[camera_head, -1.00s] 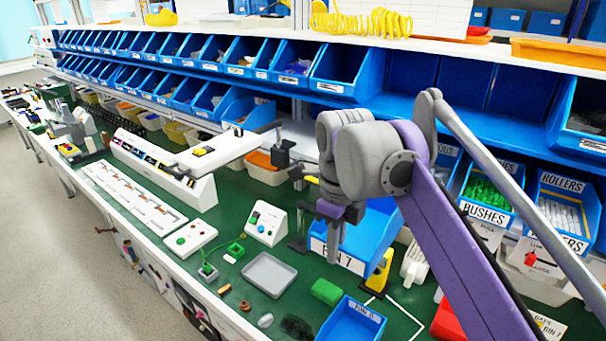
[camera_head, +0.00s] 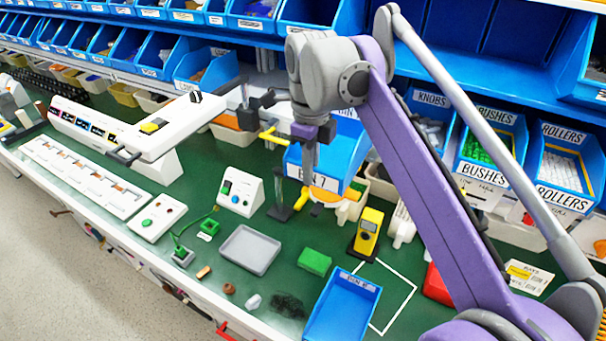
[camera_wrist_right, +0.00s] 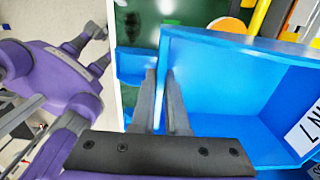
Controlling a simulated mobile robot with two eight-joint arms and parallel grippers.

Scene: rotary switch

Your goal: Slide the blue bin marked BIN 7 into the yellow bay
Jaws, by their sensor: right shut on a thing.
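The blue bin marked BIN 7 (camera_head: 346,152) is at the middle of the head view, above the green bench and in front of the rear bins. Its label is partly covered by my gripper. My right gripper (camera_head: 308,172) is shut on its wall. The wrist view shows the bin (camera_wrist_right: 225,85) with its wall at the fingers of my right gripper (camera_wrist_right: 162,78). The bin looks raised, with a yellow-orange bin partly visible below it. I cannot make out a clear yellow bay; a white outline (camera_head: 413,288) lies on the bench. My left gripper is not in view.
A yellow meter (camera_head: 368,231), a green block (camera_head: 314,262), a grey tray (camera_head: 250,249) and a smaller blue bin (camera_head: 340,312) stand nearby. A black stand (camera_head: 280,208) is close on the left. Rear racks hold BUSHES and ROLLERS bins. Bench inside the white outline is partly clear.

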